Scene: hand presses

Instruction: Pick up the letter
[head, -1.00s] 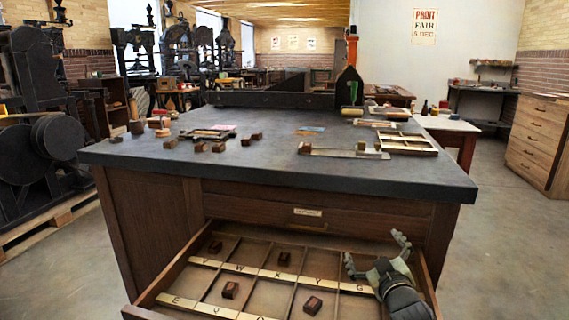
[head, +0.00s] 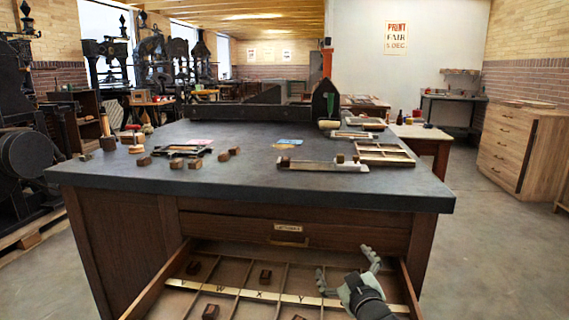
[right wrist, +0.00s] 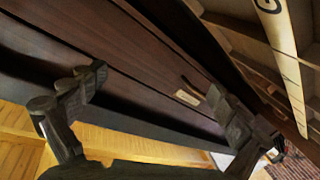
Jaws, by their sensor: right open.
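Small dark wooden letter blocks lie in the compartments of the open drawer (head: 146,302): one at the back left (head: 193,267), one at the back middle (head: 265,275), one in front (head: 210,311) and one cut by the lower edge. Their faces are too small to read. My right gripper (head: 345,263) is open and empty over the drawer's right side, apart from these blocks. In the right wrist view its spread fingers (right wrist: 155,92) show against the cabinet front, with no block between them. My left gripper is out of view.
The drawer has thin dividers and pale lettered strips (head: 240,291). Above it, the dark worktop (head: 250,186) holds several wooden blocks (head: 195,163), a composing stick (head: 325,165) and a wooden frame (head: 385,153). The worktop edge overhangs the cabinet front.

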